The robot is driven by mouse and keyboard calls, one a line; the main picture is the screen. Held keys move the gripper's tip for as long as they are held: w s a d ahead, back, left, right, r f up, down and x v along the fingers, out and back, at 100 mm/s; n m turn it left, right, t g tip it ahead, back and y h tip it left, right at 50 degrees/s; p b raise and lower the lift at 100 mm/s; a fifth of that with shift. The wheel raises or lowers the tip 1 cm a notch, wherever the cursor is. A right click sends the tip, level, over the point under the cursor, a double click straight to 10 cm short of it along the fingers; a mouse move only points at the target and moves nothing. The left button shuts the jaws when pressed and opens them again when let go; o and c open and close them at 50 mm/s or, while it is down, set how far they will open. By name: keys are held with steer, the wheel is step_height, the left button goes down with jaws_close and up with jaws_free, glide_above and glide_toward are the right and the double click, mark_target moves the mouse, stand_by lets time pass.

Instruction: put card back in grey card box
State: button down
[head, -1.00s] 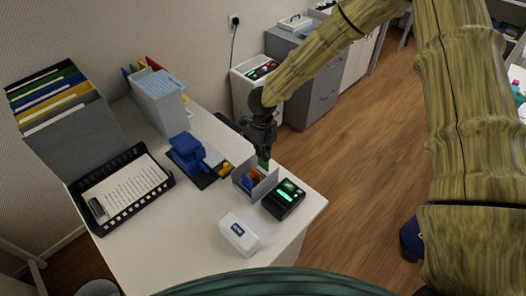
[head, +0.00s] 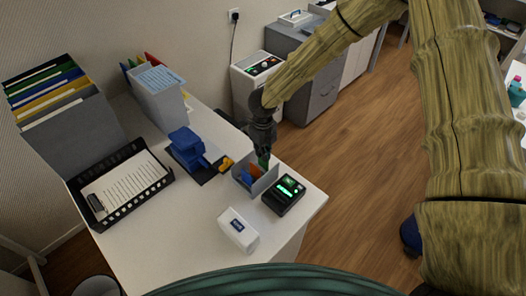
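The grey card box (head: 264,186) stands near the right edge of the white desk, with orange and blue cards (head: 246,177) inside. My gripper (head: 264,155) points down just above the box's back side. A small green card (head: 264,162) shows at its fingertips, and the fingers appear shut on it. The card's lower end is at the level of the box's top. I cannot tell whether it is inside the box or behind its rim.
A black device with a green lit screen (head: 284,195) stands close to the box's right. A white case (head: 238,231) lies in front. A blue stapler-like object (head: 187,147) and a black paper tray (head: 121,187) are to the left. The desk's front middle is clear.

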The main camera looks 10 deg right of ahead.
steer(key=shift+f+b, duration=0.5)
steer(key=shift+f, duration=0.8)
steer(key=c, duration=1.6)
jaws_free()
steer(key=shift+o, duration=0.2)
steer(key=shift+r, duration=0.15)
step_height(320, 180, up, 12)
steer(key=shift+f, duration=0.15)
